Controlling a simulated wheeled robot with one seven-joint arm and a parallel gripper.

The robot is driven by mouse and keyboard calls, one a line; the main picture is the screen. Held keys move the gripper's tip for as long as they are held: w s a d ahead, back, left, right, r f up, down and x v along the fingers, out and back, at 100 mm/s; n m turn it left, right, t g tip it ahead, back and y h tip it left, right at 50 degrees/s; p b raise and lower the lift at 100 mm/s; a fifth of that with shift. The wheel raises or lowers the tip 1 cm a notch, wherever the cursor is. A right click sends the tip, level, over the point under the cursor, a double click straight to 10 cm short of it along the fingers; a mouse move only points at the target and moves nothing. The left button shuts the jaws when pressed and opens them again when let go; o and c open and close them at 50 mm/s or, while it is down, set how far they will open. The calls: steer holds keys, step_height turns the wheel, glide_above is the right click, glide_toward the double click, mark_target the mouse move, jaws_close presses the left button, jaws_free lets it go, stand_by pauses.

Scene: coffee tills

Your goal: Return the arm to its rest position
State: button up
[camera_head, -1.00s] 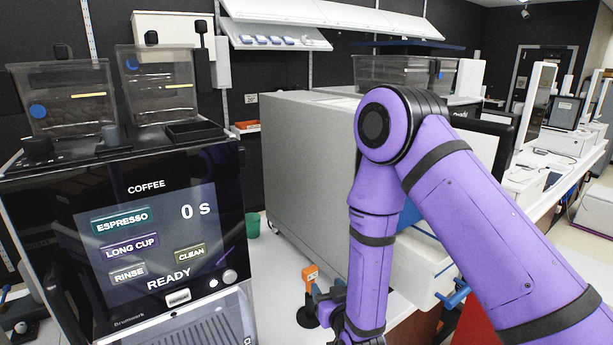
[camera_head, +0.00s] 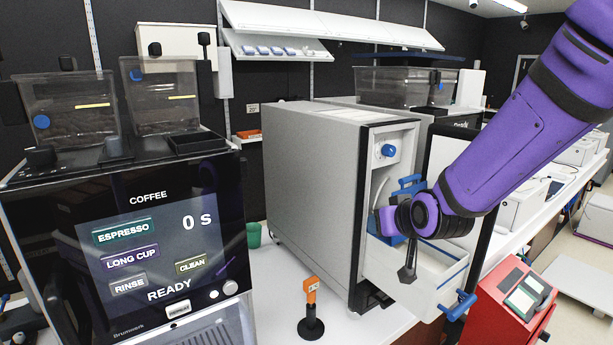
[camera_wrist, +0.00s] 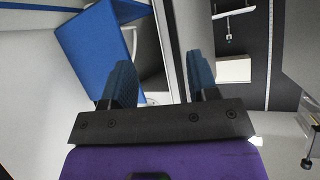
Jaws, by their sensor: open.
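My purple arm (camera_head: 520,135) reaches in from the upper right in the head view. Its wrist end is in front of the open lower part of the grey cabinet machine (camera_head: 315,185), above a pulled-out white drawer (camera_head: 435,285). My gripper (camera_wrist: 160,78) shows in the wrist view with its two dark fingers apart and nothing between them. A blue panel (camera_wrist: 95,45) is beyond the left finger. In the head view the fingers are mostly hidden by the wrist.
A coffee machine (camera_head: 160,255) with a lit READY screen stands at the left. An orange-topped black tamper-like tool (camera_head: 311,310) stands upright on the white counter. A green cup (camera_head: 253,235) is behind it. A red card terminal (camera_head: 510,305) is at the lower right.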

steer(key=s+d+r+g+h, duration=0.1)
steer(key=s+d+r, duration=0.3)
steer(key=s, duration=0.5)
steer(key=s+d+r+m+g+h, duration=0.1)
steer(key=s+d+r, duration=0.3)
steer(key=s, duration=0.5)
steer(key=s+d+r+m+g, duration=0.1)
steer(key=s+d+r+g, duration=0.2)
steer(key=s, duration=0.6)
steer(key=shift+s+d+r+g+h, duration=0.35)
steer(key=shift+d+r, duration=0.35)
steer(key=shift+d, duration=0.5)
